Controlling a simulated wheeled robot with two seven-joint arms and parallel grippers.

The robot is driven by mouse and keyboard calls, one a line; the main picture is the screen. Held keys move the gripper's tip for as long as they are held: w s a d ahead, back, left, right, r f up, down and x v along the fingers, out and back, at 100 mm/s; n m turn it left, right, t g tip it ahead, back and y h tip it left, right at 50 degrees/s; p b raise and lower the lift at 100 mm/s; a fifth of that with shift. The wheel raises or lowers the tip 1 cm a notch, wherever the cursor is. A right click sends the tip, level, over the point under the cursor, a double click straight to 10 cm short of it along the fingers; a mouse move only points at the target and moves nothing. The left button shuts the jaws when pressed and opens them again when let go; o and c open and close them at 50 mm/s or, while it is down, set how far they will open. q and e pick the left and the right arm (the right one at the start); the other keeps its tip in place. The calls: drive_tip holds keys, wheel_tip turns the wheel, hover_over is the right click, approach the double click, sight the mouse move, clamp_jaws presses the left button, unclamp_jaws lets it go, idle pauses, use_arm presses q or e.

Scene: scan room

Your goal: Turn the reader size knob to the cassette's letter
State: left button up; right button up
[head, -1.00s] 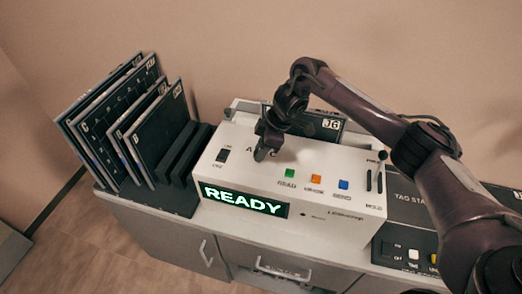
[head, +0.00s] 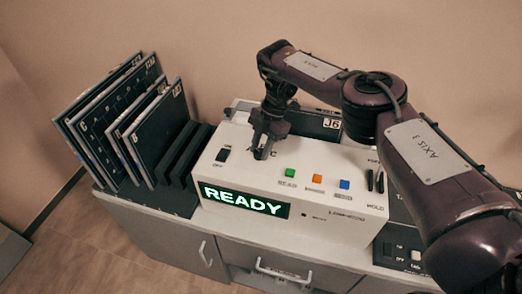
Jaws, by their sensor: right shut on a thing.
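The white reader (head: 330,215) stands on the cabinet, and its green display (head: 243,201) reads READY. My right gripper (head: 262,149) points down at the reader's top and is shut on the size knob, which its fingers mostly hide. A letter C shows just right of the fingers; the knob's pointer setting cannot be seen. A dark cassette (head: 305,122) sits at the back of the reader, partly behind my gripper. Its white label (head: 331,123) looks like J6 or JG. My left gripper is not in view.
Several dark cassettes (head: 160,140) lean in a rack at the left. Green (head: 290,173), orange (head: 317,178) and blue (head: 344,184) buttons lie right of the gripper. An ON/OFF switch (head: 223,154) is to its left. A dark panel lies at the right, partly behind my arm.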

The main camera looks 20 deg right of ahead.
drive_tip(key=shift+w+n+g+b, duration=0.1)
drive_tip(key=shift+n+g+b, duration=0.2)
drive_tip(key=shift+n+b, duration=0.7)
drive_tip(key=o, duration=1)
drive_tip(key=shift+c, duration=0.2)
drive_tip(key=shift+r, duration=0.1)
